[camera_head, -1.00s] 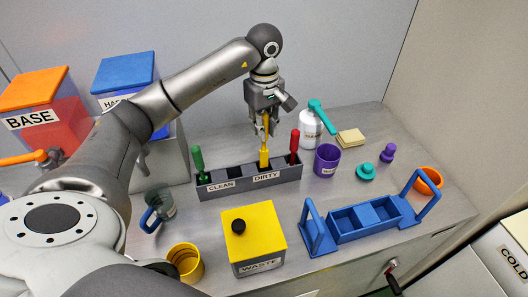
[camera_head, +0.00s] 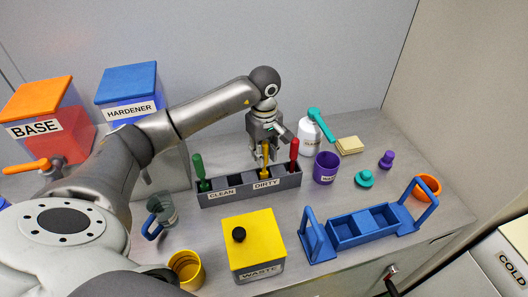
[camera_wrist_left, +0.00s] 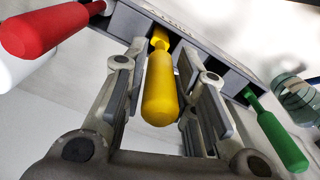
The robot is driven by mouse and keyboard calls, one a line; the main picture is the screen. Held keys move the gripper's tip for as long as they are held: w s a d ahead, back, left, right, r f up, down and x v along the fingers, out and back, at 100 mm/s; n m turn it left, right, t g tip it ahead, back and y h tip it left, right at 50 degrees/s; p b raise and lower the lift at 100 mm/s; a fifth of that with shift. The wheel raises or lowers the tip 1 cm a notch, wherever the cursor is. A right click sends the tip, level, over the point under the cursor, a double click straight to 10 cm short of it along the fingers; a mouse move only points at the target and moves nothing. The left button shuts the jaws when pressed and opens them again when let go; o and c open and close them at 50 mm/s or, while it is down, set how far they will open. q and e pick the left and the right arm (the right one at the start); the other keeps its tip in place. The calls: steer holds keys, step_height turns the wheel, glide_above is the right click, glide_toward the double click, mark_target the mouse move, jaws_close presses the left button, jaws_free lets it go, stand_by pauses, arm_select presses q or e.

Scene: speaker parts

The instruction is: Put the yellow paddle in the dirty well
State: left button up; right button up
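The yellow paddle (camera_head: 265,158) stands handle-up in the grey holder (camera_head: 224,197), its lower part hidden in a well behind the DIRTY label (camera_head: 265,184). My left gripper (camera_head: 262,153) is around the handle from above. In the left wrist view its fingers (camera_wrist_left: 163,85) are apart, one on each side of the yellow handle (camera_wrist_left: 160,90), with a gap to each. It is open. My right gripper is not in view.
A green-handled tool (camera_head: 200,172) stands at the holder's CLEAN end and a red-handled tool (camera_head: 294,153) at the DIRTY end. The purple cup (camera_head: 326,168), white bottle (camera_head: 309,138), yellow waste box (camera_head: 255,235) and blue carrier (camera_head: 347,232) stand around it.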

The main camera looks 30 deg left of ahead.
arm_select(q)
steer(key=shift+o, duration=0.8)
steer(key=shift+r, duration=0.1)
steer(key=shift+r, duration=0.2)
step_height(320, 180, up, 11)
steer(key=shift+f+b, duration=0.2)
steer(key=shift+b, duration=1.05)
steer(key=shift+r, duration=0.6)
